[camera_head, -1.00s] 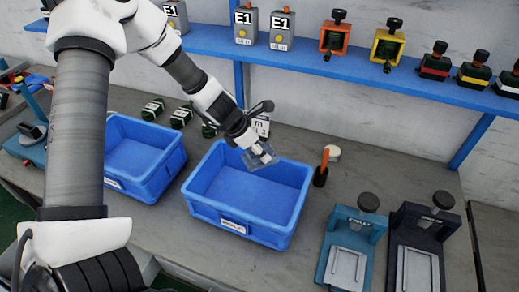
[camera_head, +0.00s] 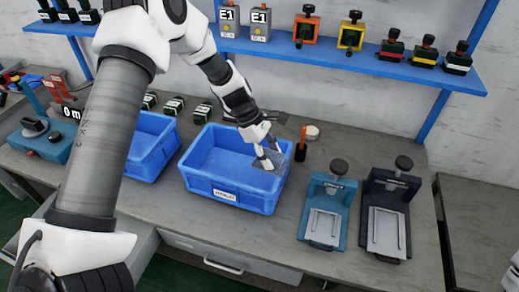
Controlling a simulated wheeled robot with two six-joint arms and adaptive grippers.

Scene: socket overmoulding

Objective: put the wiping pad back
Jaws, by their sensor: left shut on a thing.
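My left gripper (camera_head: 267,154) is over the back right part of the right-hand blue bin (camera_head: 235,198), near its right wall. Its fingers are shut on a thin, flat grey piece (camera_head: 273,161), which looks like the wiping pad. The piece is small and partly covered by the fingers, and I cannot tell whether it touches the bin. My right gripper is not in view.
A black cup with an orange handle (camera_head: 301,147) and a whitish round thing (camera_head: 312,131) stand right of the bin. A second blue bin (camera_head: 147,155) is at left. Teal (camera_head: 324,215) and dark (camera_head: 388,215) fixtures stand at right. A blue shelf (camera_head: 350,66) runs behind.

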